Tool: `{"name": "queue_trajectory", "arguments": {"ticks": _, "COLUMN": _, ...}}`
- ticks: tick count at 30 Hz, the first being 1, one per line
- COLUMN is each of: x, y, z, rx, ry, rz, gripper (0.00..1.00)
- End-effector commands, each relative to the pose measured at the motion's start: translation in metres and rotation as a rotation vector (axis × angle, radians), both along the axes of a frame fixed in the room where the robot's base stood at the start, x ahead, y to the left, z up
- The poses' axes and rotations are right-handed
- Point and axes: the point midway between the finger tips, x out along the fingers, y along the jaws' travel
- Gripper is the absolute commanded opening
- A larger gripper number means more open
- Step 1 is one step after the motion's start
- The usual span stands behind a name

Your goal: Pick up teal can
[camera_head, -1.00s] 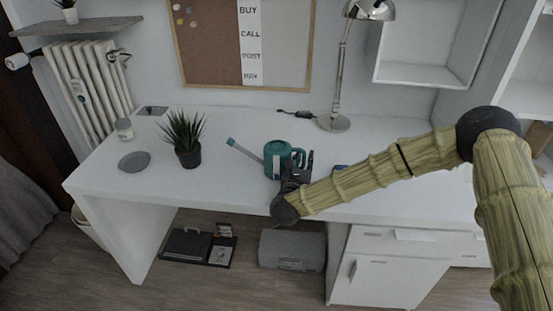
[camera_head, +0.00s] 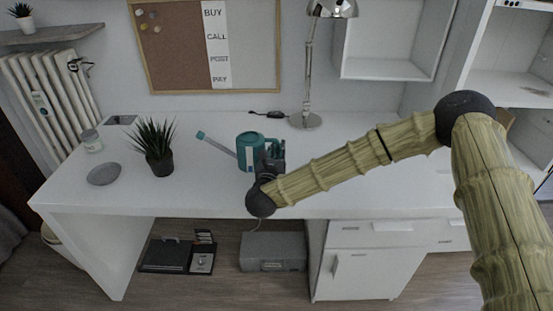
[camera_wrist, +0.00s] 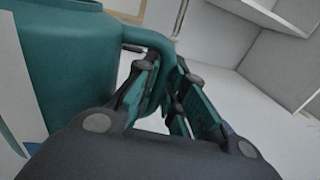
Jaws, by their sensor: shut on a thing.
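The teal can (camera_head: 246,146) is a watering can with a long spout that points up to the left. It is at the front middle of the white desk (camera_head: 212,190). My gripper (camera_head: 268,160) is at its right side and hides part of it. In the wrist view the can's body (camera_wrist: 75,60) fills the left, and its handle (camera_wrist: 153,42) runs between the fingers. My gripper (camera_wrist: 172,95) is shut on the handle. I cannot tell whether the can's base touches the desk.
A potted plant (camera_head: 155,148) and a grey dish (camera_head: 104,174) stand to the left of the can. A metal lamp (camera_head: 306,119) stands behind it to the right, near a black cable (camera_head: 266,114). A white wall shelf (camera_head: 388,72) hangs at the back right.

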Motion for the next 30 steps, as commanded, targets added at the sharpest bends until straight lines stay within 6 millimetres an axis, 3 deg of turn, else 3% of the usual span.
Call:
{"name": "queue_trajectory", "arguments": {"ticks": 9, "x": -0.073, "y": 0.012, "z": 0.001, "rx": 0.000, "ry": 0.007, "rz": 0.005, "gripper": 0.00}}
{"name": "queue_trajectory", "arguments": {"ticks": 18, "x": -0.123, "y": 0.019, "z": 0.006, "rx": -0.001, "ry": 0.005, "rz": 0.004, "gripper": 0.00}}
{"name": "queue_trajectory", "arguments": {"ticks": 20, "x": -0.131, "y": 0.020, "z": 0.007, "rx": 0.000, "ry": 0.005, "rz": 0.004, "gripper": 0.00}}
{"name": "queue_trajectory", "arguments": {"ticks": 30, "x": -0.136, "y": 0.027, "z": 0.007, "rx": 0.004, "ry": 0.006, "rz": 0.021, "gripper": 0.00}}
